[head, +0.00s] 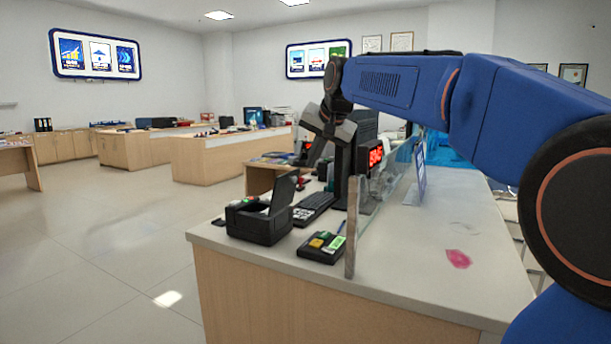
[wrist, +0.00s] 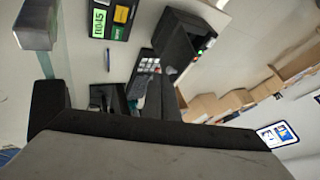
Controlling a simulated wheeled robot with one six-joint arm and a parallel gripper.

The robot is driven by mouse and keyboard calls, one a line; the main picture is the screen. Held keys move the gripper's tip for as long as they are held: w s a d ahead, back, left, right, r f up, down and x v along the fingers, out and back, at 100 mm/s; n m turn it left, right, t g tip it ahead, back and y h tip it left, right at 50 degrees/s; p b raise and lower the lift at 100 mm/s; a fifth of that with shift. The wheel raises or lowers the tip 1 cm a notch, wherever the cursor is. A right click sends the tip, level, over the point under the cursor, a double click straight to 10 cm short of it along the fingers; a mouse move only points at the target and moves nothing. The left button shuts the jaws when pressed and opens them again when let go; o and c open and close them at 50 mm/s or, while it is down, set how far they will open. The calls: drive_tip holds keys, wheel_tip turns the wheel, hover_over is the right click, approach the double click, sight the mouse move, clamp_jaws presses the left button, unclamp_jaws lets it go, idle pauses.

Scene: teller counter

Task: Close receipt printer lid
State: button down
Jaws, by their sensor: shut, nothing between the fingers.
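The black receipt printer (head: 258,222) stands near the left end of the counter in the head view. Its lid (head: 284,192) is raised, standing up at the printer's right side, and white paper shows in the open bay. The printer also shows at the upper middle of the wrist view (wrist: 188,48), with small green and red lights. My gripper (head: 322,165) is shut and empty, above the counter behind and to the right of the printer, apart from it. In the wrist view my gripper fills the lower part, and its fingertips are hard to make out.
A keyboard (head: 313,209) lies right of the printer. A glass screen (head: 382,205) with a front post stands to the right, near a red number display (head: 376,155). The counter's right part (head: 450,225) is mostly clear.

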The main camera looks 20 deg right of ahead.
drive_tip(key=w+d+r+x, duration=0.1)
drive_tip(key=x, duration=0.9)
drive_tip(key=shift+w+a, duration=0.25)
drive_tip(key=shift+w, duration=0.1)
drive_tip(key=shift+f, duration=0.1)
